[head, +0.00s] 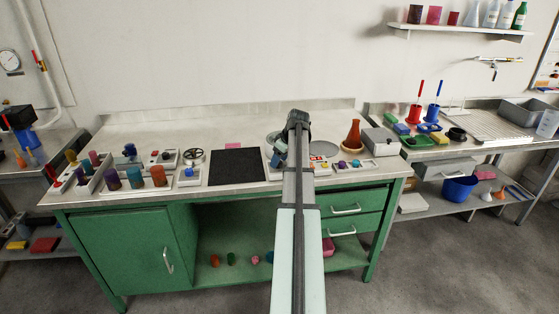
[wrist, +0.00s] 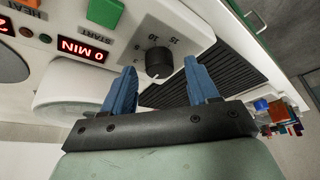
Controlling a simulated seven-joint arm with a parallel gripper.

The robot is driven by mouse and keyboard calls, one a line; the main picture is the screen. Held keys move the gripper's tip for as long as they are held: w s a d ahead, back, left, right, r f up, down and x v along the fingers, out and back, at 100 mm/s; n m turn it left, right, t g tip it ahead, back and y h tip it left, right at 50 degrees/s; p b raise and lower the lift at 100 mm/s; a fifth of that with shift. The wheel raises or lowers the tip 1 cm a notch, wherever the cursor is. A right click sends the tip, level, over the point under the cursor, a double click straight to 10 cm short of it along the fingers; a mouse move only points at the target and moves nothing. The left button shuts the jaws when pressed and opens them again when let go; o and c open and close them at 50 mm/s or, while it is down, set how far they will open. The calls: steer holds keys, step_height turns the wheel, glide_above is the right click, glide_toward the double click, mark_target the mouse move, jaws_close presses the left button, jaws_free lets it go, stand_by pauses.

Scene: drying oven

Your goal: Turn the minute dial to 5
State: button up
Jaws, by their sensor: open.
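The minute dial (wrist: 158,62) is a black round knob on a white panel in the wrist view. In the head view my gripper (head: 280,152) is small and partly hidden by my arm, and the dial cannot be made out. The oven's white panel (head: 321,158) shows partly behind my arm.
A dark ribbed surface (wrist: 222,65) lies behind the right finger. In the head view a black mat (head: 237,166) and several coloured knobs and blocks stand on the bench. Bare worktop (head: 215,128) lies behind them.

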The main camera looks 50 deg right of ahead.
steer(key=shift+w+f, duration=0.15)
steer(key=shift+f, duration=0.1)
steer(key=c, duration=1)
